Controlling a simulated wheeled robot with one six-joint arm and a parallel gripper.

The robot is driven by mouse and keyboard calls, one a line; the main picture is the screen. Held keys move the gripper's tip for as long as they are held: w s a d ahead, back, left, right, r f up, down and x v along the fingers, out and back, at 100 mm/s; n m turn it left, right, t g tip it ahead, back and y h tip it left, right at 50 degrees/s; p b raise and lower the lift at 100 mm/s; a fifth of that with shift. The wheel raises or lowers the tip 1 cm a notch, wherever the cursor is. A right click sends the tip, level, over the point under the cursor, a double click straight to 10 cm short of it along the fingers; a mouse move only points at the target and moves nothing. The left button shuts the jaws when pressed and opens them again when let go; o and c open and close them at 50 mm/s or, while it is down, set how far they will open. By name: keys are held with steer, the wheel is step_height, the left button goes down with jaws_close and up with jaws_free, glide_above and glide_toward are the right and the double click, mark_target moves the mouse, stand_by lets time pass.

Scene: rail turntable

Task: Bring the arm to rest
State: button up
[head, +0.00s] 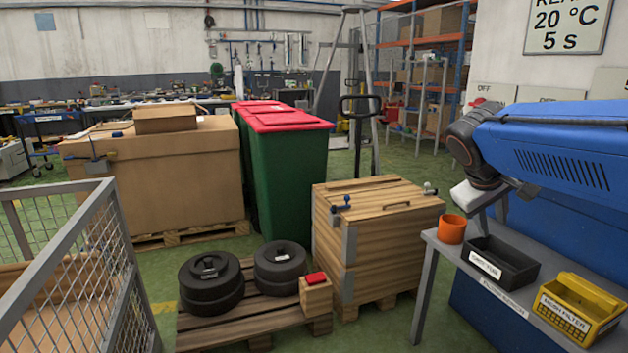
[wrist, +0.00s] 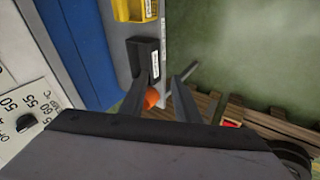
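In the head view the gripper is small and partly hidden by my arm. An orange cup (head: 451,229) stands upright on the shelf below and close to the gripper. In the wrist view the cup (wrist: 152,98) shows beyond the fingers, partly covered by one.
A black labelled bin (head: 485,261) and a yellow labelled bin (head: 567,310) stand on the shelf. A wooden crate (head: 380,225) stands left of it. A pallet (head: 240,318) carries black discs and a small block with a red top. A mesh cage (head: 75,255) is at left.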

steer(key=s+a+f+m+y, duration=0.1)
steer(key=s+a+f+y, duration=0.2)
steer(key=s+f, duration=0.5)
steer(key=s+a+f+m+y, duration=0.1)
steer(key=s+a+f, duration=0.5)
steer(key=s, duration=0.7)
step_height(320, 180, down, 3)
steer(key=shift+a+r+m+y, duration=0.1)
steer(key=shift+a+m+y, duration=0.2)
steer(key=shift+y, duration=0.6)
